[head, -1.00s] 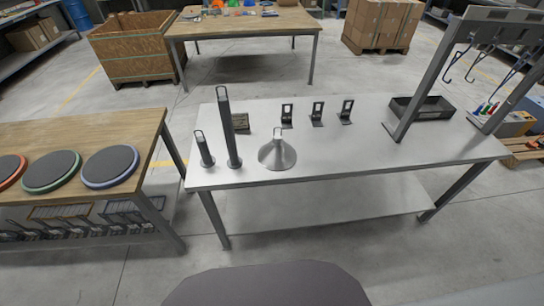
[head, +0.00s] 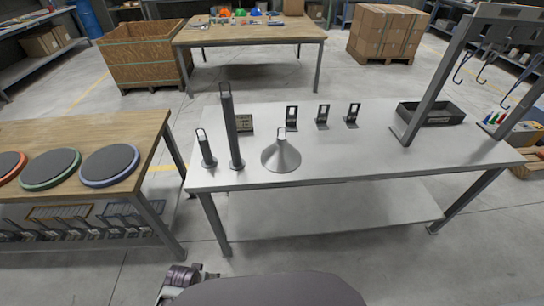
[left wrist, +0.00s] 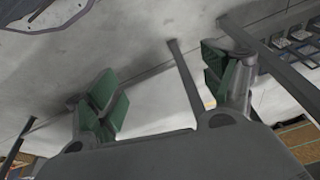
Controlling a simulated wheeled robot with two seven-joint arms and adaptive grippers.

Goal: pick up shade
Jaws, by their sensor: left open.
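The shade, a grey metal cone (head: 281,156) with a small loop on top, stands wide end down on the white table (head: 350,158), near its front left part. My left gripper (left wrist: 165,92) shows in the left wrist view with its green-padded fingers spread apart and nothing between them. That view shows floor and table legs, not the shade. A grey metal part of my left arm shows at the bottom edge of the head view, well in front of and below the table. My right gripper is in neither view.
A tall dark post (head: 231,128) and a short one (head: 206,150) stand just left of the shade. Several small black stands (head: 323,116) are behind it. A dark frame (head: 432,85) and black tray (head: 430,112) are at the right. The tabletop right of the shade is clear.

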